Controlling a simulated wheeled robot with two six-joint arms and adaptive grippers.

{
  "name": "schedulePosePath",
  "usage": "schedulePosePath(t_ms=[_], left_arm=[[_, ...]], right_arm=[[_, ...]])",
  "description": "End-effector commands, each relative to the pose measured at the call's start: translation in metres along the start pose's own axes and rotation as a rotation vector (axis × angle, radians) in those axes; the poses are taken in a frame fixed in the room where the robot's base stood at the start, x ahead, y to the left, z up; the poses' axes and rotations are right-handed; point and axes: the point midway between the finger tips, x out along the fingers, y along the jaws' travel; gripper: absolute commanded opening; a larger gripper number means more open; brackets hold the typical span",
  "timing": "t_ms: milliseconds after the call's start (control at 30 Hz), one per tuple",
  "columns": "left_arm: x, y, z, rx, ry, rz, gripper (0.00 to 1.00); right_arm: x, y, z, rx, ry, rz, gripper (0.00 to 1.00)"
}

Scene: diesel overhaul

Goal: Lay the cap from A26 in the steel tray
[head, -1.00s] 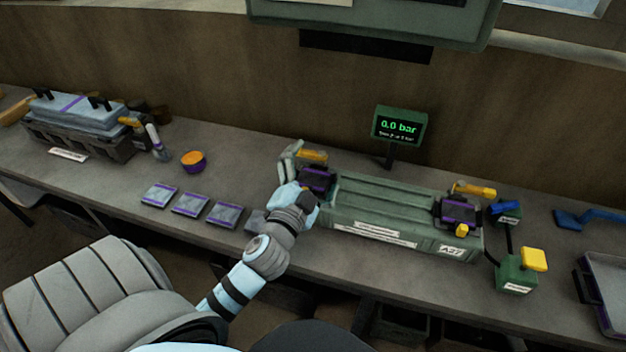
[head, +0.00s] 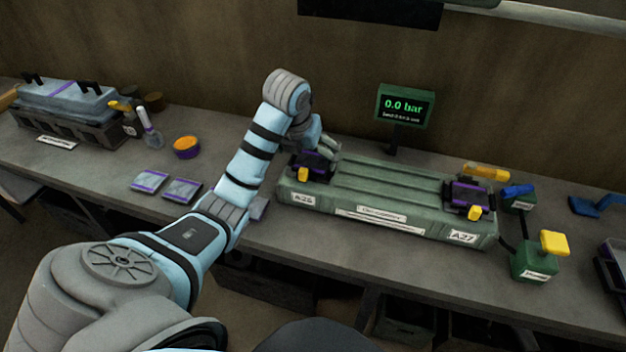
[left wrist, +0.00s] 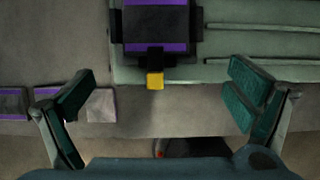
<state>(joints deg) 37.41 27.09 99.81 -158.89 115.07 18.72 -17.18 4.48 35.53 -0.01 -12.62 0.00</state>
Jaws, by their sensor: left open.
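The A26 cap (head: 312,168), black with purple bands and a yellow tab in front, sits on the left end of the green test bench, above the A26 label. It also shows in the left wrist view (left wrist: 155,25), at the top middle, with its yellow tab toward me. My left gripper (head: 322,146) is at the cap's back side in the head view, partly hidden by my arm. In the left wrist view its two green-padded fingers (left wrist: 160,95) are wide apart with nothing between them. The steel tray (head: 610,268) shows only its dark left edge at the far right. My right gripper is out of view.
A matching cap (head: 468,196) sits at the A27 end, with an orange lever (head: 486,172) behind it. A green box with a yellow button (head: 554,243) stands to the right. Flat purple-striped plates (head: 182,190) lie left of my arm. A pressure display (head: 404,107) stands behind.

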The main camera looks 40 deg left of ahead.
Motion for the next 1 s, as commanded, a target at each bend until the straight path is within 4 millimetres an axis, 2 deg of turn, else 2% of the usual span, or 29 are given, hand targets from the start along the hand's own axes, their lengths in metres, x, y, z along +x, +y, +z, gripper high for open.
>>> schedulePosePath(t_ms=[33, 100, 233, 467, 700, 1000], left_arm=[[0.017, 0.000, -0.004, -0.001, -0.001, -0.001, 0.98], [0.022, 0.000, -0.002, 0.000, -0.001, -0.001, 0.98], [0.028, 0.001, 0.001, 0.000, 0.002, 0.000, 0.98], [0.068, 0.005, 0.006, 0.001, 0.002, -0.001, 0.98], [0.071, 0.005, 0.007, 0.002, -0.001, -0.001, 0.98], [0.071, 0.005, 0.006, 0.001, -0.001, -0.001, 0.50]], right_arm=[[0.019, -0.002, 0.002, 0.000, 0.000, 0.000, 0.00], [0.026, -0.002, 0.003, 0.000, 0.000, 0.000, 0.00], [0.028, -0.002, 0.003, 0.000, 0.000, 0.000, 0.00], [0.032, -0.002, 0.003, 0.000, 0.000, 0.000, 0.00], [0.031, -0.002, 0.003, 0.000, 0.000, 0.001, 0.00], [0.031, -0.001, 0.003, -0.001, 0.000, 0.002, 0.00]])
